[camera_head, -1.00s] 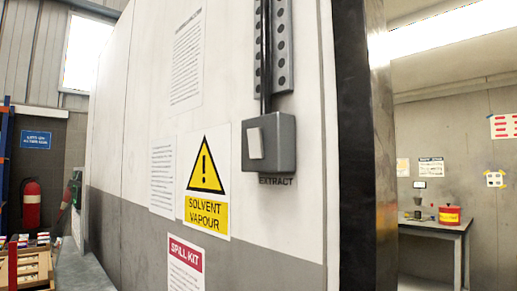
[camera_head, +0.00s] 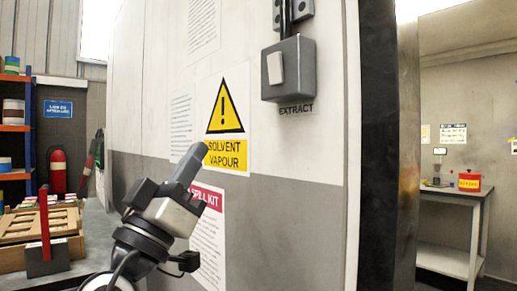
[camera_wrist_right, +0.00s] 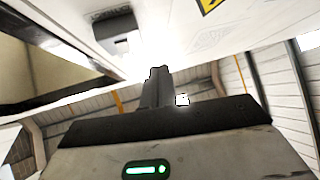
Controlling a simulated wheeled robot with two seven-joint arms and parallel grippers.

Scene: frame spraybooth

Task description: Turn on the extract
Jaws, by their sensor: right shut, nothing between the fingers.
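The extract switch is a grey box (camera_head: 305,68) on the white upper part of the booth wall, with a pale rocker plate (camera_head: 275,68) on its face and the word EXTRACT below. A grey box, seemingly the same switch, shows at upper left in the right wrist view (camera_wrist_right: 116,32). My right gripper (camera_head: 199,152) is shut and empty. In the head view it is below and left of the switch, in front of the warning signs, and apart from the switch. Its closed fingers (camera_wrist_right: 158,76) point up in the wrist view. My left gripper is not in view.
A yellow solvent vapour sign (camera_head: 226,152) and a spill kit notice (camera_head: 208,240) are on the wall, the notice partly hidden by my arm. The booth's dark edge (camera_head: 378,150) is to the right. A wooden pallet (camera_head: 30,226) and fire extinguisher (camera_head: 57,171) are at left.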

